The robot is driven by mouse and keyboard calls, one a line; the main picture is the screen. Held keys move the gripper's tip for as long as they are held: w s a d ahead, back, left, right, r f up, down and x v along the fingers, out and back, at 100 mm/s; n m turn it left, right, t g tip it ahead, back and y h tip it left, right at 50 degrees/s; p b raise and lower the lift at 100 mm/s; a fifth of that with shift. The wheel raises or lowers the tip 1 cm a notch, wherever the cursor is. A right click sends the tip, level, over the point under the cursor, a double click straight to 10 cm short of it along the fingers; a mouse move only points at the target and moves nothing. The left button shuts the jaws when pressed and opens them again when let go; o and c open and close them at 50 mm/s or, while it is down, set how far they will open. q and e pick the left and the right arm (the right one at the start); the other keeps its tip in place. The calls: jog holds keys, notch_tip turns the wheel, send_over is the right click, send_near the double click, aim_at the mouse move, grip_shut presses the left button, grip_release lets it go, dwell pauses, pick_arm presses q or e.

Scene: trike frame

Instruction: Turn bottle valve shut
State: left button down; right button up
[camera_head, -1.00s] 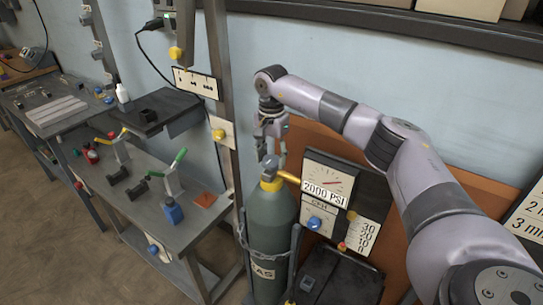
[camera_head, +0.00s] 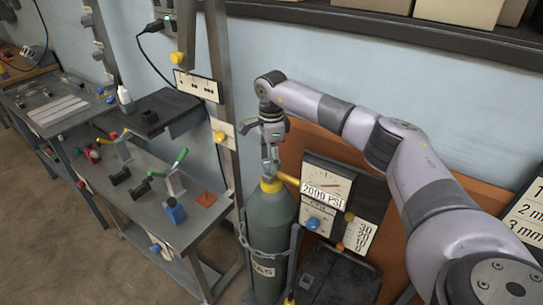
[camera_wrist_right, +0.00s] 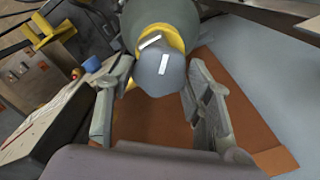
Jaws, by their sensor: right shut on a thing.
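The gas bottle (camera_head: 270,235) is a green-grey cylinder with a yellow neck (camera_head: 271,185), upright beside the bench. Its valve is a grey knob on top, largely hidden by my right gripper (camera_head: 270,168) in the head view. In the right wrist view the grey valve knob (camera_wrist_right: 160,72) with white marks lies between the fingertips of my right gripper (camera_wrist_right: 160,88). My right gripper comes from above and is shut on the valve knob. My left gripper is not in view.
A pressure gauge panel (camera_head: 330,178) labelled 2000 PSI stands right of the bottle, joined by a yellow fitting. A chain (camera_head: 262,250) runs around the bottle.

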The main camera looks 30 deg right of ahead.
jog(key=m+p, duration=0.1)
jog(key=m, duration=0.2)
jog(key=shift+r+m, duration=0.15)
jog(key=shift+m, duration=0.25)
jog(key=m+p, duration=0.1)
jog(key=m, duration=0.2)
jog(key=shift+m, duration=0.3)
jog(key=m+p, duration=0.1)
jog(key=m, duration=0.5)
jog(key=shift+p, duration=0.3)
jog(key=m+p, duration=0.1)
jog(key=m, duration=0.3)
jog(key=m+p, duration=0.1)
jog(key=m, duration=0.2)
jog(key=shift+m, duration=0.3)
jog(key=m+p, duration=0.1)
jog(key=m, duration=0.2)
jog(key=shift+m, duration=0.3)
jog(key=shift+m+p, duration=0.65)
jog(key=shift+m, duration=0.85)
